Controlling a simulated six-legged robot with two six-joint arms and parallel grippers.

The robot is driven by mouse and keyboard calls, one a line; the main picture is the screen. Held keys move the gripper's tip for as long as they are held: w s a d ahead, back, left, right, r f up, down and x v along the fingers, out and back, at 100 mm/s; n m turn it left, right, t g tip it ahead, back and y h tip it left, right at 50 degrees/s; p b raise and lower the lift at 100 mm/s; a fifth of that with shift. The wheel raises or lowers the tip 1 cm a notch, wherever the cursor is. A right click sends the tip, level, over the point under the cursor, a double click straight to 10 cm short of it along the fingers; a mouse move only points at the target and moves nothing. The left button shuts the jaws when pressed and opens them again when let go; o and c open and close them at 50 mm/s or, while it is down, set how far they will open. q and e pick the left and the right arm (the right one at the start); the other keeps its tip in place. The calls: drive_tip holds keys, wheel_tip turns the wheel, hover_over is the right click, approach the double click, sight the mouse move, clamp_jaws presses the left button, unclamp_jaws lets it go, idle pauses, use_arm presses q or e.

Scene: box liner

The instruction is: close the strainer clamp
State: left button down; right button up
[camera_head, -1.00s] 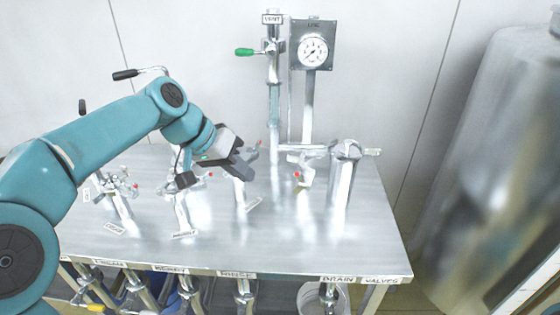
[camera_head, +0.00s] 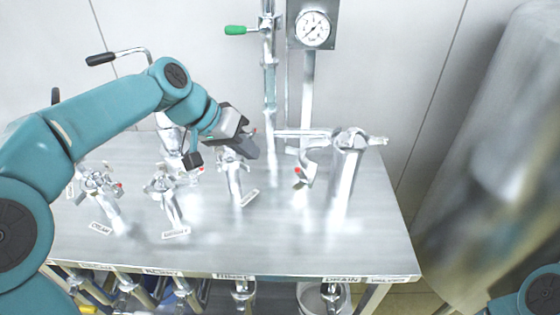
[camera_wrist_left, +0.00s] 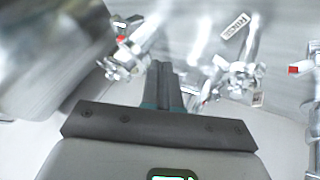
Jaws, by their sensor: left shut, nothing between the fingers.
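A tall steel cylinder (camera_head: 346,180) with fittings on its top stands at the table's right side. It looks like the strainer. A horizontal pipe (camera_head: 302,134) runs left from its top. I cannot tell clearly which part is the clamp, or whether it is closed. My left gripper (camera_head: 250,148) is shut and empty above the table, left of the cylinder and close to the red-tipped rinse fitting. Its closed fingers (camera_wrist_left: 166,85) show in the left wrist view, between blurred steel fittings. My right gripper is out of view.
Several red-tipped steel fittings, such as one at the left (camera_head: 166,198), stand on the steel table (camera_head: 270,245). A gauge (camera_head: 313,30) and a green-handled vent valve (camera_head: 240,30) rise behind. A large steel tank (camera_head: 490,160) stands at the right. The table's front middle is clear.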

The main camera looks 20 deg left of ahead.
sight(301, 159)
use_arm(q)
drive_tip(key=w+d+f+p, duration=0.1)
drive_tip(key=d+f, duration=0.3)
drive_tip(key=d, duration=0.2)
drive_tip(key=shift+w+d, duration=0.2)
drive_tip(key=shift+w, duration=0.15)
drive_tip(key=shift+w+f, duration=0.1)
drive_tip(key=shift+d, duration=0.25)
